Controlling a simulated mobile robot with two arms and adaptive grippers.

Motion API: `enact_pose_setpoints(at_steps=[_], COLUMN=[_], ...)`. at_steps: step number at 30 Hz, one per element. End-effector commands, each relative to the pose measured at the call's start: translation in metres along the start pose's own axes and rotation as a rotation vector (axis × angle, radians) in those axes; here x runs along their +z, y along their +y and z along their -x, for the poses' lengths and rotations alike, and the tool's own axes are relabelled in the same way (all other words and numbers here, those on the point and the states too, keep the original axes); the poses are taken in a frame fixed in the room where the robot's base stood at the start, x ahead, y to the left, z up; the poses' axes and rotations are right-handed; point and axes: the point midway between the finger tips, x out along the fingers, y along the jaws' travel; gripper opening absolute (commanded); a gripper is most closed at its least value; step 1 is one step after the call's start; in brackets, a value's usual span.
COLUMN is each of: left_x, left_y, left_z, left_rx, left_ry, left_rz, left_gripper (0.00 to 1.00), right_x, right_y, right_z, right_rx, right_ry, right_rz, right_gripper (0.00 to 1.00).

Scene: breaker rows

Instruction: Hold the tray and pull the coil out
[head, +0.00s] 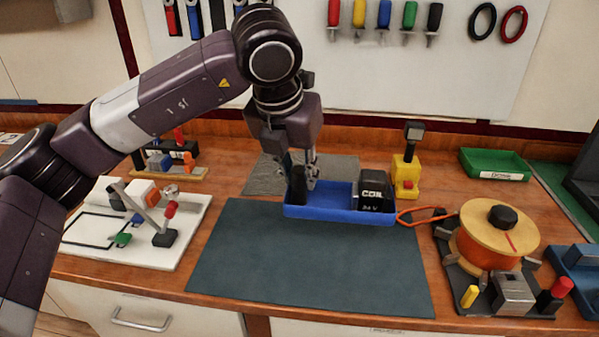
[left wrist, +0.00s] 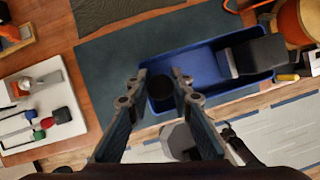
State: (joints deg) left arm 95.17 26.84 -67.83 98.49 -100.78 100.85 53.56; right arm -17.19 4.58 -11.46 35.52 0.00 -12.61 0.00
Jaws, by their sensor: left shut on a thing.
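The blue tray (head: 335,214) lies at the back edge of the dark mat. The black coil (head: 375,190), a block with white lettering and "24 V", sits in the tray's right end. A short black post (head: 298,188) stands at the left end. My left gripper (head: 301,176) points down at that left end, shut on the tray; the exact gripped part is partly hidden. In the left wrist view the fingers (left wrist: 161,73) are at the tray's end (left wrist: 207,66), with the coil (left wrist: 262,53) at the other end. My right gripper is not in view.
A yellow device (head: 405,178) stands behind the coil. An orange loop (head: 422,216) lies right of the tray, beside an orange spool stand (head: 490,240). A white board with small parts (head: 130,250) is at left. The dark mat (head: 310,265) is clear in front.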

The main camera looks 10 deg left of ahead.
Motion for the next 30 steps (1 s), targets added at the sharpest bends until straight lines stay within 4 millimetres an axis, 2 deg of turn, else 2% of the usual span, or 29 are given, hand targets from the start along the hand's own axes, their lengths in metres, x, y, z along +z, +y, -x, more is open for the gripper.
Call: enact_pose_setpoints(at_steps=[30], left_x=[-0.015], left_y=[0.0], left_z=[-0.036], left_rx=[-0.002], left_ry=[-0.004], left_rz=[0.002], left_gripper=[0.0], right_x=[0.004], right_y=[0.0], right_z=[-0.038], right_rx=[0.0], right_ry=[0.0], right_rz=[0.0], right_gripper=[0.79])
